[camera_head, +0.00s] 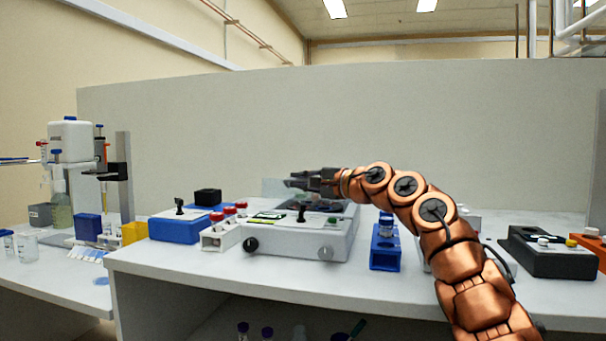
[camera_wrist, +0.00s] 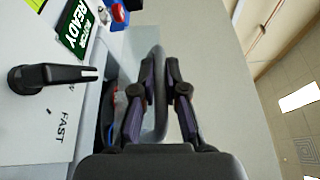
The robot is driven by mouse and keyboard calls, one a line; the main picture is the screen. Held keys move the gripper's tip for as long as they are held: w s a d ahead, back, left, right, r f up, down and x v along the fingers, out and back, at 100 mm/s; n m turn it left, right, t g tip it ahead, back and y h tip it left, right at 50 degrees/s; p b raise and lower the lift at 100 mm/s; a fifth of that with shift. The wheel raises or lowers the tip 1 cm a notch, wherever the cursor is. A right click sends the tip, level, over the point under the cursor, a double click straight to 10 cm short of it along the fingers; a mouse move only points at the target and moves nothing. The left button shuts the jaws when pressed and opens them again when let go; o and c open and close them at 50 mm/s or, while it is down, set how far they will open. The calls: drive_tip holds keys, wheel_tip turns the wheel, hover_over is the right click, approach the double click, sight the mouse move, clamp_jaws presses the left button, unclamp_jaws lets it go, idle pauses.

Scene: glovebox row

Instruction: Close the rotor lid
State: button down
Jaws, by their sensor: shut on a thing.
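The white centrifuge (camera_head: 290,243) stands on the bench, with a dark rotor opening behind its front panel. Its translucent rotor lid (camera_head: 272,188) stands raised at the back of the machine. My gripper (camera_head: 288,183) is above the machine, at the lid. Most of the rotor is hidden.
A blue box (camera_head: 180,228) and a white rack with red-capped tubes (camera_head: 222,234) stand left of the machine. A blue tube rack (camera_head: 385,248) stands at its right. A dark device (camera_head: 550,256) is far right. A grey partition (camera_head: 280,120) rises behind.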

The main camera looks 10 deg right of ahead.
drive_tip(key=shift+s+a, duration=0.1)
drive_tip(key=shift+a, duration=0.1)
drive_tip(key=c, duration=1.5)
unclamp_jaws()
drive_tip(key=shift+s, duration=0.1)
drive_tip(key=o, duration=0.3)
drive_tip(key=shift+d, duration=0.1)
drive_tip(key=shift+d, duration=0.1)
drive_tip(key=shift+v, duration=0.9)
drive_tip(key=shift+f+v, duration=0.2)
drive_tip(key=shift+v, duration=4.8)
drive_tip(key=shift+r, duration=0.1)
